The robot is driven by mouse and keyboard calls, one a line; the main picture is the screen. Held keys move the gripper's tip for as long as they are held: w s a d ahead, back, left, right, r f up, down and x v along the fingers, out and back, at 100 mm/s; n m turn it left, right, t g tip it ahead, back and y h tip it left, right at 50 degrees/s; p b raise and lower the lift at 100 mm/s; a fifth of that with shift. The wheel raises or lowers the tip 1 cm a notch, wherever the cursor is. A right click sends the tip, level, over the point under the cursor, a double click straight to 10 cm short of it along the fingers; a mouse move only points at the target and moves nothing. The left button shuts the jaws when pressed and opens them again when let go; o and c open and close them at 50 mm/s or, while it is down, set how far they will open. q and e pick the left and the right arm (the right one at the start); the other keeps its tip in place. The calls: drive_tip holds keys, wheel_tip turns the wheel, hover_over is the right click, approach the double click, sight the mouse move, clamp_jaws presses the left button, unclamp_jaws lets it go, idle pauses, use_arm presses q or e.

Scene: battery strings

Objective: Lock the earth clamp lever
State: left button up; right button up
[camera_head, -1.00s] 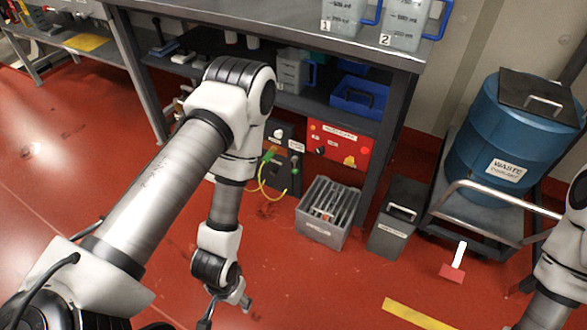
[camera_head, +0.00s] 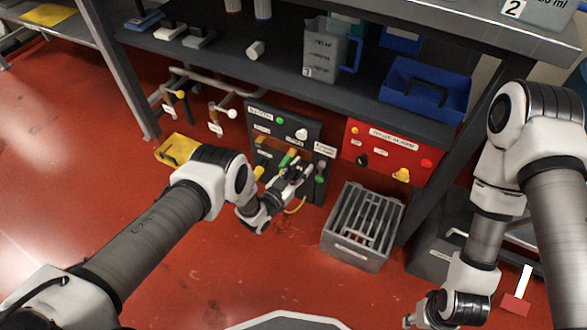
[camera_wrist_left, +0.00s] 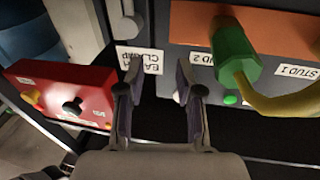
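The label reading "EARTH CLAMP" (camera_head: 325,150) is on the right part of the dark panel (camera_head: 285,122) under the bench; the label also shows upside down in the left wrist view (camera_wrist_left: 140,60). A small grey part with a green end, probably the clamp lever (camera_head: 320,168), is just below the label. A grey post (camera_wrist_left: 128,24) stands by the label in the wrist view. My left gripper (camera_head: 301,166) is beside the clamp; its two fingers are apart with nothing between them in the wrist view (camera_wrist_left: 158,85). My right gripper (camera_head: 412,318) is low, partly cut off.
A green connector (camera_wrist_left: 235,55) with a yellow cable (camera_wrist_left: 285,103) is at the stud strip, close to my left fingers. A red panel (camera_head: 392,150) and a grey slotted crate (camera_head: 338,225) are to the right. A yellow box (camera_head: 178,150) is on the left.

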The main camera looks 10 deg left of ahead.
use_arm(q)
drive_tip(key=b, duration=0.1)
approach(320, 173)
drive_tip(key=b+x, duration=0.3)
drive_tip(key=x, duration=0.5)
drive_tip(key=shift+w+g+b, duration=0.25)
drive_tip(key=shift+g+b, duration=0.05)
clamp_jaws()
use_arm(e)
drive_tip(key=f, duration=0.5)
drive_tip(key=shift+s+d+f, duration=0.1)
drive_tip(key=shift+s+f, duration=0.1)
drive_tip(key=shift+f, duration=0.1)
